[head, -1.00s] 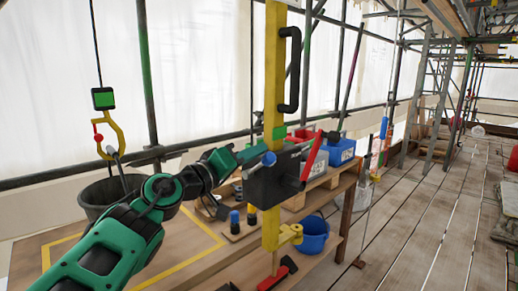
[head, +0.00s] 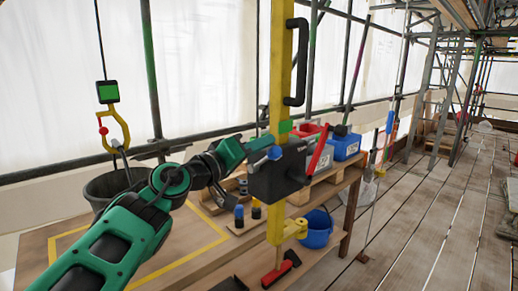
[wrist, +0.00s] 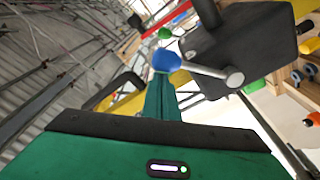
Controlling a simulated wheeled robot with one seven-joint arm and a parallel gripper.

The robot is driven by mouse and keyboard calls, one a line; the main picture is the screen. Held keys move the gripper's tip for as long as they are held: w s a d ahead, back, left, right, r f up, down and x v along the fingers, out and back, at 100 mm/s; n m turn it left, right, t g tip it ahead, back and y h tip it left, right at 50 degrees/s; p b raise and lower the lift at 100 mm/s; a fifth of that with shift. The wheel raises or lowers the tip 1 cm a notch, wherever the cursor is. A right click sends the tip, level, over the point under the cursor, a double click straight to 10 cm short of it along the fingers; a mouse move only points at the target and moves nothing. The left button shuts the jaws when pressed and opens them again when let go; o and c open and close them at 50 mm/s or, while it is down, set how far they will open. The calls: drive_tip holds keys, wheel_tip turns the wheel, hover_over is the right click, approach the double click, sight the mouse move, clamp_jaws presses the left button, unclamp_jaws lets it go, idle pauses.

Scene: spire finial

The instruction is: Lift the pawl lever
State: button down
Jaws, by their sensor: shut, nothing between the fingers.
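A short metal lever with a blue ball knob (head: 274,153) sticks out of a black box (head: 282,172) on a yellow upright bar (head: 276,80). I take it to be the pawl lever. In the wrist view the blue knob (wrist: 166,60) is just beyond my fingertips, and the lever's metal rod runs right from it. My gripper (head: 264,143) is shut and empty, with its tips close to the knob. I cannot tell whether they touch it. In the wrist view, my gripper (wrist: 162,82) points at the knob. A red lever (head: 321,147) slants up from the box's right side.
A black grab handle (head: 296,62) is on the bar above the box. A wooden bench (head: 190,235) holds small tools and blue bins (head: 346,146). A dark bucket (head: 106,190) and a hanging yellow hook (head: 123,128) are at left. The plank floor at right has free room.

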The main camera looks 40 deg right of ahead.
drive_tip(key=a+r, duration=0.1)
drive_tip(key=a, duration=0.9)
drive_tip(key=shift+r, duration=0.1)
